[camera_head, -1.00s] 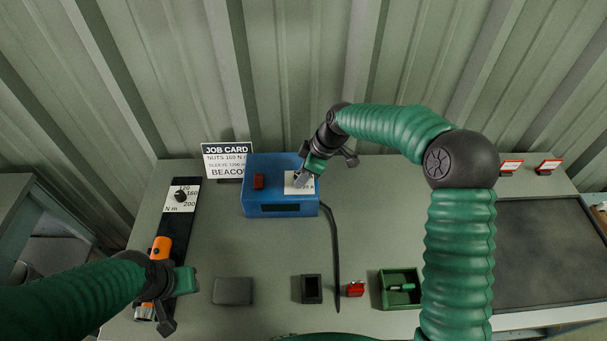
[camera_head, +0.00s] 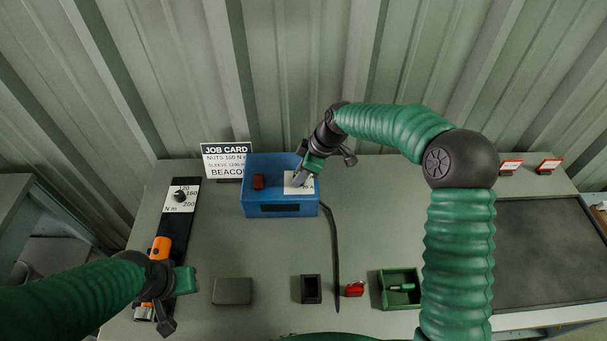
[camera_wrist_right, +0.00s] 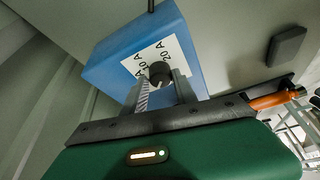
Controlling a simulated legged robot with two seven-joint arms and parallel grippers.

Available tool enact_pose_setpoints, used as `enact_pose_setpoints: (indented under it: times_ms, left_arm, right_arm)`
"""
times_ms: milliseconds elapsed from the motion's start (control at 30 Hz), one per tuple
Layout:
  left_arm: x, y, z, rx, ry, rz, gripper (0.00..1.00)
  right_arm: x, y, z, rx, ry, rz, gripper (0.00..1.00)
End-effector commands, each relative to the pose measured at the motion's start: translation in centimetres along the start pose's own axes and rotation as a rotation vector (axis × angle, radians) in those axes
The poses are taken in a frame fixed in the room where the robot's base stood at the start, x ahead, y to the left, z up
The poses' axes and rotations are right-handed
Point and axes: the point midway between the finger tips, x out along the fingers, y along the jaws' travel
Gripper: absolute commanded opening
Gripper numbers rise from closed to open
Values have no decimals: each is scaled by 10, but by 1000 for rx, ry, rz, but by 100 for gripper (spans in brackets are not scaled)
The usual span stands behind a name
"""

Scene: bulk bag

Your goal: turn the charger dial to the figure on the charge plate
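The blue charger (camera_head: 256,200) stands at the back middle of the bench. Its white dial face (camera_head: 291,188) is partly hidden by my right gripper (camera_head: 299,179). In the right wrist view, the black charger dial (camera_wrist_right: 160,73) sits between the two fingers of my right gripper (camera_wrist_right: 163,84), which look closed against its sides. The dial face (camera_wrist_right: 184,52) reads "20 A" to the right and another figure ending in "0 A" to the left. I cannot pick out a charge plate. My left gripper (camera_head: 170,312) hangs low at the left, its fingers' opening unclear.
A tool with an orange grip (camera_head: 160,250) and an N m scale (camera_head: 181,196) lies at left. A job card (camera_head: 227,160) stands behind. A black cable (camera_head: 334,260), grey block (camera_head: 232,291), dark box (camera_head: 311,289), red item (camera_head: 355,289) and green tray (camera_head: 384,300) occupy the front.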

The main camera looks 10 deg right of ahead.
Motion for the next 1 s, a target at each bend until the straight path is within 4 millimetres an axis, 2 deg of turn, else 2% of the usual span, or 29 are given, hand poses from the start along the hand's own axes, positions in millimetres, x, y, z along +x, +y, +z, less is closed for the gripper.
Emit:
enact_pose_setpoints:
  times_ms: [33,133,400,533,667,900,1000]
  left_arm:
    - [0,0,0,0,0,0,36]
    - [0,0,0,0,0,0,36]
    - [0,0,0,0,0,0,36]
    - [1,0,0,0,0,0,36]
    - [4,0,1,0,0,0,36]
    - [8,0,2,0,0,0,36]
    - [8,0,2,0,0,0,36]
  right_arm:
    - [-1,0,-1,-1,0,0,41]
    - [0,0,1,0,-3,-2,52]
    - [-1,-1,5,1,-5,-3,52]
    - [-14,1,5,2,-5,0,52]
    - [-44,2,4,2,-6,2,52]
    - [-115,1,2,2,-6,1,52]
    - [-139,2,1,1,-7,0,52]
